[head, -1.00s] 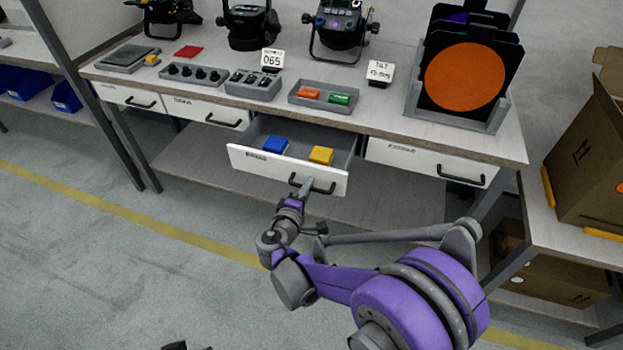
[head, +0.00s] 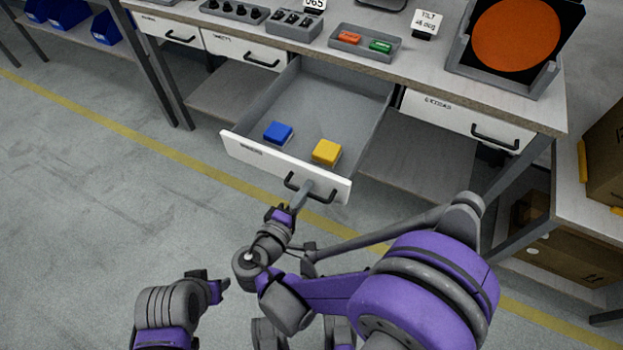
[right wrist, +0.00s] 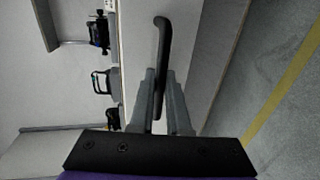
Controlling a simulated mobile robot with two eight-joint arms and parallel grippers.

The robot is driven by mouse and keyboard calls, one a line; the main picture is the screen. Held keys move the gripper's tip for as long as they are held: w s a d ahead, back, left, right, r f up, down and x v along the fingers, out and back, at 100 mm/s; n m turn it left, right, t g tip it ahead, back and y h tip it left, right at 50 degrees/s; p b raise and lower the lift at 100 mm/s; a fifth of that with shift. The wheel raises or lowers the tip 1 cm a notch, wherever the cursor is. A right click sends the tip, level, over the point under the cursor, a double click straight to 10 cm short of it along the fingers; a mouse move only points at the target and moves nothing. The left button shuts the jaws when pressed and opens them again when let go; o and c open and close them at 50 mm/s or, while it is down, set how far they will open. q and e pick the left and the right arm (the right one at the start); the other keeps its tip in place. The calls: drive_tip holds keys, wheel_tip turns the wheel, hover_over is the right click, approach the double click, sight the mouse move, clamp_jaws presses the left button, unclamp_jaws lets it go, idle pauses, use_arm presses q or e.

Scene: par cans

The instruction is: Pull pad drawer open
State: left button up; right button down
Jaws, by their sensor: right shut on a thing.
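The pad drawer (head: 252,158) is pulled well out from under the workbench, with its grey inside in view. A blue pad (head: 278,132) and a yellow pad (head: 326,152) lie in it near the front panel. My right gripper (head: 303,195) is shut on the drawer's black handle (head: 322,196). In the right wrist view the fingers (right wrist: 160,95) stand on both sides of the handle bar (right wrist: 163,40). My left gripper (head: 222,287) is low in the head view, away from the drawer; its finger opening is not clear.
Shut drawers flank the open one, including the EXTRAS drawer (head: 466,120) on the right. A tray (head: 364,45) with an orange and a green block stands on the bench. An orange disc (head: 517,35) stands in a rack. Open floor lies at left.

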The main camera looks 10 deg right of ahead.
drive_tip(key=shift+s+a, duration=0.15)
drive_tip(key=shift+s, duration=0.1)
drive_tip(key=c, duration=1.2)
unclamp_jaws()
drive_tip(key=shift+o, duration=0.2)
use_arm(q)
drive_tip(key=shift+s, duration=0.1)
